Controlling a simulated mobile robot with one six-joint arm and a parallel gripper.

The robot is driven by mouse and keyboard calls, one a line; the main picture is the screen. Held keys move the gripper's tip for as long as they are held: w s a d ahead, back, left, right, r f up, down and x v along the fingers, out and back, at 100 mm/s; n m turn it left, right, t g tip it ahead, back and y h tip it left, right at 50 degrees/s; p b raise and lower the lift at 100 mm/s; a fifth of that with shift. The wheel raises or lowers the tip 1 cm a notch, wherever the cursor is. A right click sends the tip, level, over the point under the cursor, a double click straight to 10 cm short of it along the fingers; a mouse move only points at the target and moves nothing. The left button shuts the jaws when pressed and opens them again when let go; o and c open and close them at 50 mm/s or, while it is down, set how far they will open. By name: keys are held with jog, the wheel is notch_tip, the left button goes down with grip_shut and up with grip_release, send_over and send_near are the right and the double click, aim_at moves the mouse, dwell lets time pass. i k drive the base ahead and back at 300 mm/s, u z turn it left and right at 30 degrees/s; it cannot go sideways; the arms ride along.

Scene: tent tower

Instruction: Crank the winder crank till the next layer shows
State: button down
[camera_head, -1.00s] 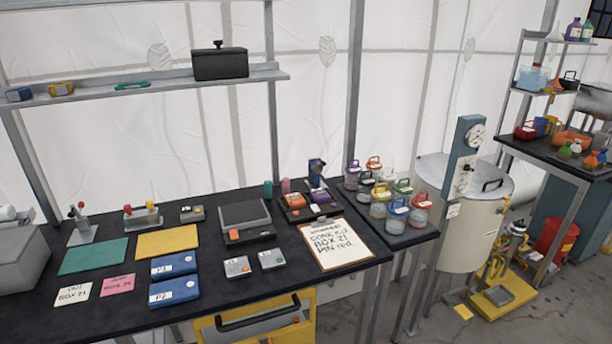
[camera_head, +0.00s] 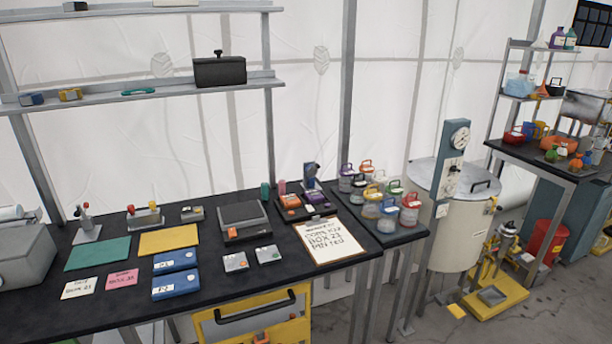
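My gripper is not in view. I cannot clearly make out a winder crank or any layer on it. A blue-grey upright post (camera_head: 452,165) with a round dial (camera_head: 460,137) stands at the right of the bench. A small dark part shows on its front below the dial, too small to tell. A large pale drum (camera_head: 450,235) with a grey lid and dark handle stands behind the post. A small dark blue upright device (camera_head: 311,174) stands at the back of the bench; its details are too small to tell.
The black bench (camera_head: 110,315) carries a clipboard (camera_head: 333,241), a grey scale (camera_head: 240,218), mats and blue boxes. Lidded jars (camera_head: 372,203) crowd a side table. A yellow floor platform (camera_head: 497,303) and red bin (camera_head: 545,243) stand at right. Grey floor shows at lower right.

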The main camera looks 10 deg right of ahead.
aim_at(312, 171)
jog(key=z, duration=0.1)
jog(key=i, duration=0.95)
jog(key=u, duration=0.4)
jog(key=k, duration=0.2)
jog(key=u, duration=0.85)
